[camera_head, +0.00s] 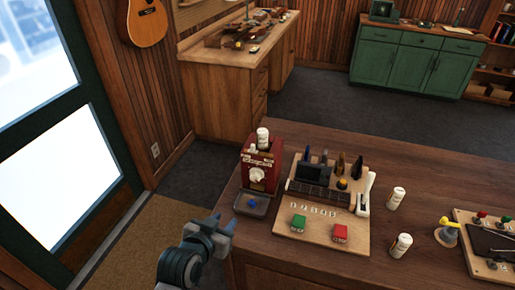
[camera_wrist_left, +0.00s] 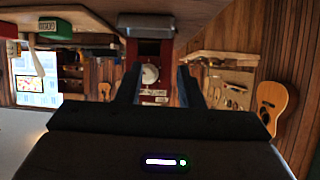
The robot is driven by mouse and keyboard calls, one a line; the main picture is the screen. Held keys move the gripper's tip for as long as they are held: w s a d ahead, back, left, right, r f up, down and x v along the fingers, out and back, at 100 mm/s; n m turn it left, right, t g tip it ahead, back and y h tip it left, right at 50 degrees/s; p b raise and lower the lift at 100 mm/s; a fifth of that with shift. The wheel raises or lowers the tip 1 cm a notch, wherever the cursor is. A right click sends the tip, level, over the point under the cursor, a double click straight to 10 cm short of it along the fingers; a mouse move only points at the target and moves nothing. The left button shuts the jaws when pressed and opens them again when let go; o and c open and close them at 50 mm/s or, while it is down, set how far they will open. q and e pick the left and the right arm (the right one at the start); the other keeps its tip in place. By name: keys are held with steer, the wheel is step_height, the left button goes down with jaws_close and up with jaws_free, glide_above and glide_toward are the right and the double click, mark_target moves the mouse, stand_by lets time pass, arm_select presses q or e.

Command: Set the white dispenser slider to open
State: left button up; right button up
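A red dispenser (camera_head: 260,168) stands at the left end of the wooden table, with a white knob-like part (camera_head: 257,175) on its front; I cannot tell its setting. A small white bottle (camera_head: 263,138) stands upright at its top. A dark tray (camera_head: 246,209) with a blue piece in it sits in front. My left gripper (camera_head: 222,224) is off the table's left edge, in front of the tray, apart from it. In the left wrist view, the image is upside down; my open, empty fingers (camera_wrist_left: 160,84) frame the red dispenser (camera_wrist_left: 149,52) and its white knob (camera_wrist_left: 149,74). My right gripper is out of view.
To the right of the dispenser, a wooden board (camera_head: 318,238) holds tools, a green block (camera_head: 298,222), a red block (camera_head: 340,233) and a white lever-like piece (camera_head: 366,192). White bottles (camera_head: 396,198) stand further right. A glazed door (camera_head: 55,150) is at left.

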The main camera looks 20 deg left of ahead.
arm_select(q)
steer(key=w+d+r+t, duration=0.2)
steer(key=w+r+t, duration=0.1)
steer(key=w+r, duration=0.2)
steer(key=n+t, duration=0.1)
steer(key=t, duration=0.1)
glide_toward(252, 148)
steer(key=shift+y, duration=0.3)
steer(key=w+p, duration=0.1)
steer(key=w, duration=0.1)
steer(key=w+p, duration=0.2)
steer(key=w, duration=0.1)
steer(key=w+p, duration=0.1)
steer(key=w, duration=0.1)
steer(key=shift+w+d+r+p, duration=0.15)
steer(key=shift+d+r+p, duration=0.05)
steer(key=shift+d+p, duration=0.15)
steer(key=shift+w+f, duration=0.15)
steer(key=shift+w, duration=0.35)
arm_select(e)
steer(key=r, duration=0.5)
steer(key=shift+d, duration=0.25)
arm_select(q)
jaws_close()
